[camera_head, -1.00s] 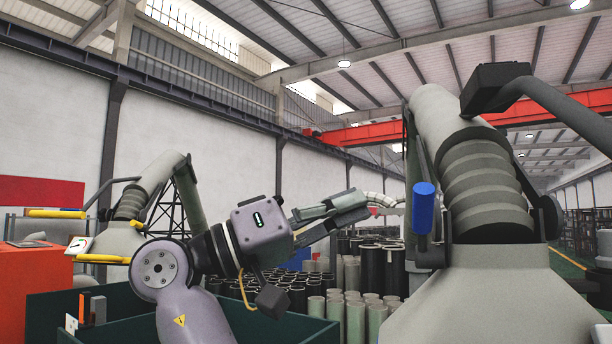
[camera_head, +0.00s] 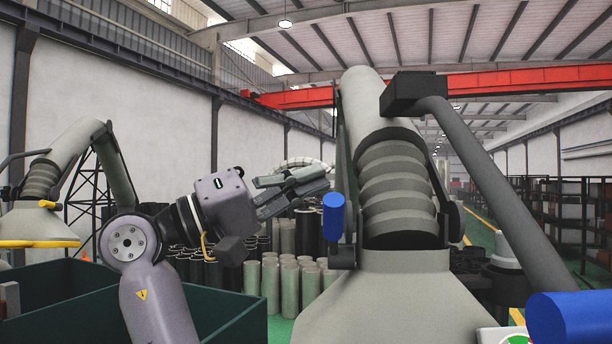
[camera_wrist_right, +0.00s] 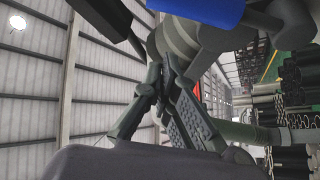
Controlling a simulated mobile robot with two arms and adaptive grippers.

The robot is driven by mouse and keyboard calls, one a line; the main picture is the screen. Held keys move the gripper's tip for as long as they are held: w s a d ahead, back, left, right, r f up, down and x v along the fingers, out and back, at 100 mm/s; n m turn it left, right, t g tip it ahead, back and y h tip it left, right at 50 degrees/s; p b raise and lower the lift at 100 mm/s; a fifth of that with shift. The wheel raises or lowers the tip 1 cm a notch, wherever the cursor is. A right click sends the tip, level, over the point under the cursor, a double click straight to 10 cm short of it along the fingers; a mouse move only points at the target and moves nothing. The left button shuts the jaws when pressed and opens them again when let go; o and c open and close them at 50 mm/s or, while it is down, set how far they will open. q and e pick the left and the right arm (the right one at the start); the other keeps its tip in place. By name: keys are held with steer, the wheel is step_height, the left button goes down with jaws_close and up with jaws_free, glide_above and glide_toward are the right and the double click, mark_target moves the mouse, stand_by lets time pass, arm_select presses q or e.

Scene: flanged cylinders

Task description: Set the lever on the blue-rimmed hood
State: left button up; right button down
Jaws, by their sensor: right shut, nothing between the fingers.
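The near grey hood (camera_head: 395,305) fills the lower middle of the head view, with a ribbed duct above it. A lever with a blue grip (camera_head: 334,216) hangs at the duct's left side. My right gripper (camera_head: 325,180) is shut and empty, its tips just above and left of the blue grip; I cannot tell if they touch. In the wrist view the shut fingers (camera_wrist_right: 163,78) point up toward a blue piece (camera_wrist_right: 205,8) at the top edge. My left gripper is not in view.
A dial (camera_head: 518,338) is cut off at the bottom edge. A dark bent arm (camera_head: 480,185) runs down right of the duct. A yellow-rimmed hood (camera_head: 35,225) stands at left, a green bin (camera_head: 235,325) below my arm, and grey cylinders (camera_head: 285,285) behind.

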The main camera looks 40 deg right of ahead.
mark_target(340, 233)
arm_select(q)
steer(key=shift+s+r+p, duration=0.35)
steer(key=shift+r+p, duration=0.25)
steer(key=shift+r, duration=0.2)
arm_select(e)
steer(key=shift+s+a+f, duration=1)
steer(key=shift+f, duration=0.2)
steer(key=shift+d, duration=0.15)
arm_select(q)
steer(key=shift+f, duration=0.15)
arm_select(e)
steer(key=shift+f, duration=0.1)
